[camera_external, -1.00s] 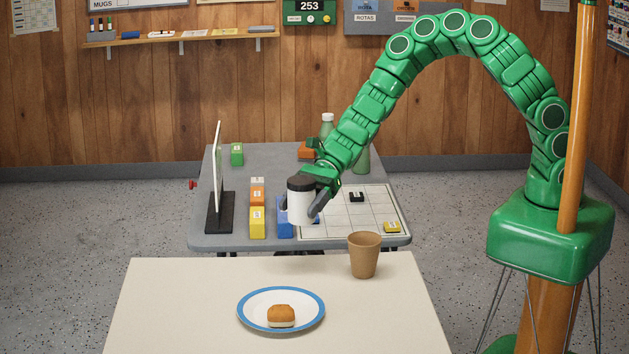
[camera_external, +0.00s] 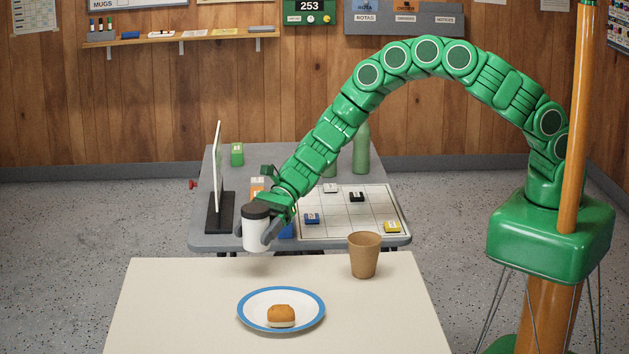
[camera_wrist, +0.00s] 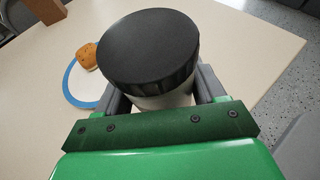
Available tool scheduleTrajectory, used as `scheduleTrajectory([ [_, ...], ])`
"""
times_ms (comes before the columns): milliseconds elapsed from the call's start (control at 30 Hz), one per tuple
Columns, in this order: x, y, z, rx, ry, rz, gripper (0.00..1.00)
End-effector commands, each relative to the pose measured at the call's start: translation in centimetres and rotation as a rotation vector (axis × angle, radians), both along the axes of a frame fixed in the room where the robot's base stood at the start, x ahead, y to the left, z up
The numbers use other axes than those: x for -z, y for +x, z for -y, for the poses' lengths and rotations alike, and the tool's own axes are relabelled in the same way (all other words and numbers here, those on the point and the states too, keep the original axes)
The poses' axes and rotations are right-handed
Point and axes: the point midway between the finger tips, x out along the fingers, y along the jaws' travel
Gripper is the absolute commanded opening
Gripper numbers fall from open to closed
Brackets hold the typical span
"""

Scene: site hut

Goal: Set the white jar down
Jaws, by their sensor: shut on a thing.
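The white jar (camera_external: 256,234) with a black lid is held upright in my gripper (camera_external: 268,234). It appears to be in the air near the far edge of the cream table (camera_external: 170,300), with a faint shadow on the tabletop below it. In the wrist view the jar's black lid (camera_wrist: 148,46) fills the middle, and the grey fingers of my gripper (camera_wrist: 165,98) close on both sides of the jar. The jar's base is hidden in the wrist view.
On the cream table stand a blue-rimmed plate (camera_external: 247,312) with a bun (camera_external: 281,315) and a brown cup (camera_external: 364,256). Behind is a grey table with a gridded board (camera_external: 345,222), coloured blocks, green bottles and an upright panel (camera_external: 218,170). The cream table's left part is clear.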

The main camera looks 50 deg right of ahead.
Motion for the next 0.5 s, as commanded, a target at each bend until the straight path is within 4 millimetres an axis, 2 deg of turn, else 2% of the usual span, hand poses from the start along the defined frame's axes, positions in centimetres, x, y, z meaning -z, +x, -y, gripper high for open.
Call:
scheduleTrajectory([
  [200, 2.0, 1.0, -1.2, -0.001, -0.002, 0.002, 0.27],
  [500, 3.2, 1.8, -1.9, 0.001, -0.002, 0.002, 0.27],
])
